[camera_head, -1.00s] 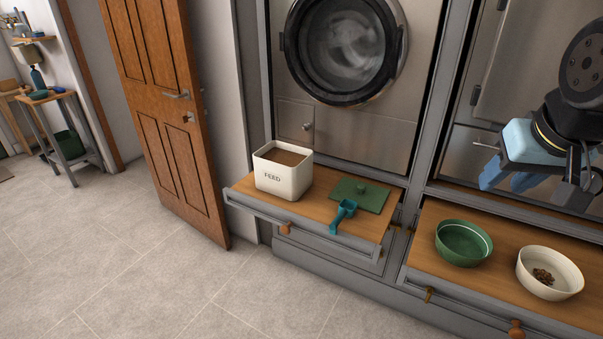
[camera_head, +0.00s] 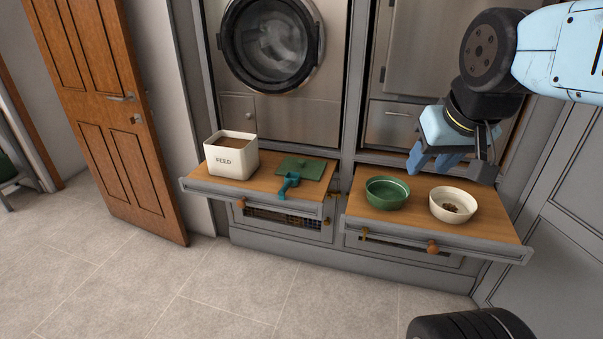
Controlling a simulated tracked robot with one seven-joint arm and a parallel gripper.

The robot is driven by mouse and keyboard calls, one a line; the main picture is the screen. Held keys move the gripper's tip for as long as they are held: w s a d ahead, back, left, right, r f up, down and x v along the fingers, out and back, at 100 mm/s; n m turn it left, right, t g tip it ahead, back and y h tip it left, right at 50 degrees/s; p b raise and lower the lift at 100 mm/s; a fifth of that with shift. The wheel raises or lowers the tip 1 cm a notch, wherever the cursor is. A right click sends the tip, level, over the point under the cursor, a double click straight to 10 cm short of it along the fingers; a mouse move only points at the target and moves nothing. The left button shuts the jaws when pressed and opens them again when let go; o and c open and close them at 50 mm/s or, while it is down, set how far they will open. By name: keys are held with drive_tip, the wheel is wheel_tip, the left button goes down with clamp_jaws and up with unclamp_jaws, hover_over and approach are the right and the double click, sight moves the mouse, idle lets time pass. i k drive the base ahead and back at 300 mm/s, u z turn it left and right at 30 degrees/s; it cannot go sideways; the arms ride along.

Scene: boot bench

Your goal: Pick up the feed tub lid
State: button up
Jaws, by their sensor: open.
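The feed tub lid (camera_head: 301,168) is a flat green square with a small knob on top. It lies on the left pull-out shelf (camera_head: 262,199), to the right of the white tub marked FEED (camera_head: 231,156). The tub stands open with brown feed inside. A teal scoop (camera_head: 289,184) lies at the lid's front edge; I cannot tell whether it touches or overlaps the lid. My gripper (camera_head: 446,165) is open and empty, with blue fingers pointing down. It is above the right shelf, to the right of the lid and well apart from it.
On the right pull-out shelf (camera_head: 366,226) stand a green bowl (camera_head: 387,193) and a white bowl (camera_head: 453,205) with some brown food. A washing machine (camera_head: 268,42) is behind the left shelf. A wooden door (camera_head: 110,110) stands at left. The tiled floor (camera_head: 150,275) in front is clear.

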sight(309, 170)
drive_tip(key=z, duration=0.05)
drive_tip(key=i, duration=1.5)
drive_tip(key=u, duration=0.8)
drive_tip(key=k, duration=0.6)
drive_tip(key=u, duration=0.25)
drive_tip(key=i, duration=0.65)
drive_tip(key=z, duration=0.15)
